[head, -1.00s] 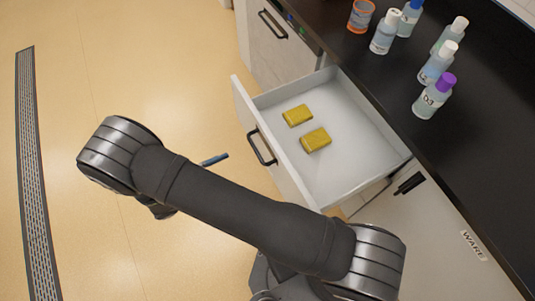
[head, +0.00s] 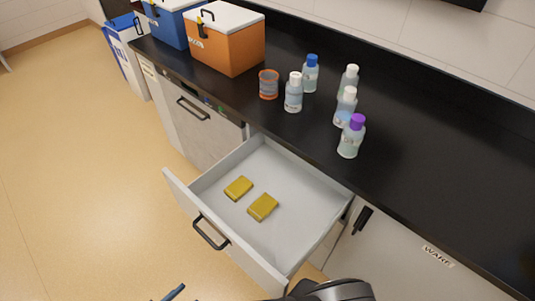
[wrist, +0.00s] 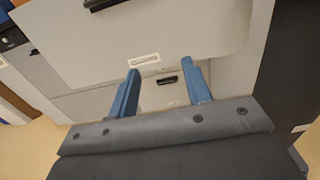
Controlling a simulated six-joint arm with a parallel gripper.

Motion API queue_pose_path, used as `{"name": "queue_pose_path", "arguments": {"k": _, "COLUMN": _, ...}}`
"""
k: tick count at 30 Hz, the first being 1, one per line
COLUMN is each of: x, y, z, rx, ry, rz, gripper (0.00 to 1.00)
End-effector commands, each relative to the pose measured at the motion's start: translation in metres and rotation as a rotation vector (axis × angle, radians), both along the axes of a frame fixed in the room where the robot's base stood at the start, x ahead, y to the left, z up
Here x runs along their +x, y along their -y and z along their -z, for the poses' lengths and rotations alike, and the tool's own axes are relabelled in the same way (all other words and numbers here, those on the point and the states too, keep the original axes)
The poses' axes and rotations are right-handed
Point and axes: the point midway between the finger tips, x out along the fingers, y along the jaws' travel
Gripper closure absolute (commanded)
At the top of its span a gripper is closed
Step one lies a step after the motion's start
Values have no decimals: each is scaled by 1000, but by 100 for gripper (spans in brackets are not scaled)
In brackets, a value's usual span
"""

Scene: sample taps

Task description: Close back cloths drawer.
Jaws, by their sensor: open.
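The cloths drawer (head: 268,242) is pulled out from the cabinet under the black counter in the head view. Two yellow folded cloths (head: 238,188) (head: 263,207) lie inside it, and its front carries a black bar handle (head: 210,233). My gripper (wrist: 160,69) is open in the wrist view, with two blue fingers apart and nothing between them. A pale front panel with a dark handle (wrist: 102,4) and a small label (wrist: 144,60) lies beyond the fingertips.
Bottles (head: 350,137) and an orange-rimmed jar (head: 268,85) stand on the counter (head: 440,170) above the drawer. An orange cooler (head: 228,45) and a blue one (head: 170,22) stand further left.

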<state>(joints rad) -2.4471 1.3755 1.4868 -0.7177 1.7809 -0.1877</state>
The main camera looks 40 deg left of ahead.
Motion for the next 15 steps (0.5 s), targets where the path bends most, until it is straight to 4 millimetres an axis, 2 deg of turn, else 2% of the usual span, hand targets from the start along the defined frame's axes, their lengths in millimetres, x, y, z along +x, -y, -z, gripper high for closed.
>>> {"name": "queue_pose_path", "arguments": {"k": 1, "x": 4, "y": 14, "z": -1, "rx": -1, "ry": 3, "rz": -2, "gripper": 65}}
{"name": "queue_pose_path", "arguments": {"k": 3, "x": 9, "y": 28, "z": -2, "rx": 2, "ry": 3, "rz": 1, "gripper": 79}}
{"name": "queue_pose_path", "arguments": {"k": 6, "x": 17, "y": 35, "z": -2, "rx": 5, "ry": 3, "rz": 5, "gripper": 98}}
{"name": "queue_pose_path", "arguments": {"k": 11, "x": 39, "y": 35, "z": -2, "rx": 3, "ry": 5, "rz": 7, "gripper": 100}}
{"name": "queue_pose_path", "arguments": {"k": 15, "x": 69, "y": 36, "z": -2, "rx": 2, "ry": 5, "rz": 9, "gripper": 100}}
